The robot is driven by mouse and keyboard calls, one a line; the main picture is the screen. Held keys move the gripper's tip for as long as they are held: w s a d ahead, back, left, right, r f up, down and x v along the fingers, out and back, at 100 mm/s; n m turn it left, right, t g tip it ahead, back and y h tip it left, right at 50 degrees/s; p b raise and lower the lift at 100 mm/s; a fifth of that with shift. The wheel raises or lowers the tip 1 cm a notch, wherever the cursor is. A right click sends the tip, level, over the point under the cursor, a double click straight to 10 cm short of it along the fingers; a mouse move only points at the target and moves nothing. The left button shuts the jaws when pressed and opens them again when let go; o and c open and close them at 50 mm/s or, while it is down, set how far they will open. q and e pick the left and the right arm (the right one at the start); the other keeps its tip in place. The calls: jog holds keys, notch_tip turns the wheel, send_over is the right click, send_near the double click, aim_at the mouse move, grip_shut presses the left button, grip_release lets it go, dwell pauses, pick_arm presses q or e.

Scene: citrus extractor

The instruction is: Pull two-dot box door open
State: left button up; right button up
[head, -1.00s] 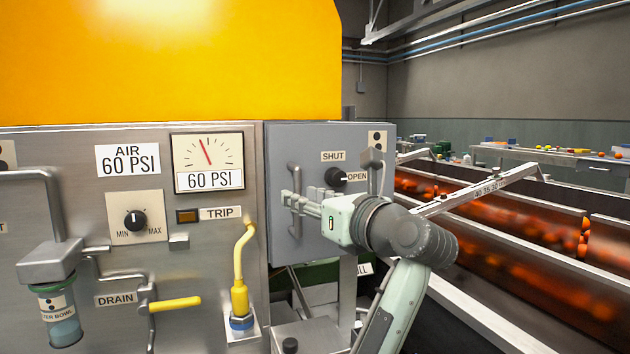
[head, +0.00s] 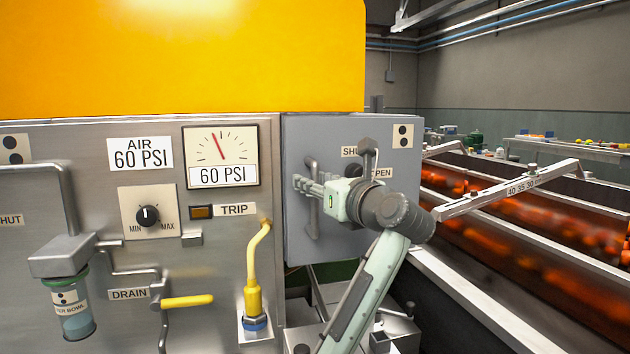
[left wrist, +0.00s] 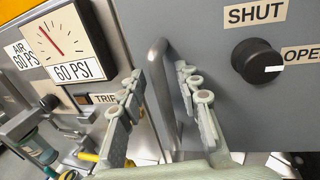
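The grey box (head: 350,135) with a two-dot plate (head: 403,136) is on the right of the steel panel. Its front looks closed. An upright bar handle (head: 312,222) is on its left part; it also shows in the left wrist view (left wrist: 164,100). My left gripper (head: 303,186) is at this handle. In the left wrist view its fingers (left wrist: 160,74) are apart, one on each side of the handle, with gaps visible. A black knob (left wrist: 258,60) between the SHUT and OPEN labels has its white mark toward OPEN. My right gripper is not in view.
Right of the box, a slanted scale bar (head: 510,190) reaches over conveyors of orange fruit.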

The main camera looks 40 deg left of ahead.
pick_arm(q)
grip_shut()
dwell(0.5)
jog(key=shift+d, duration=0.1)
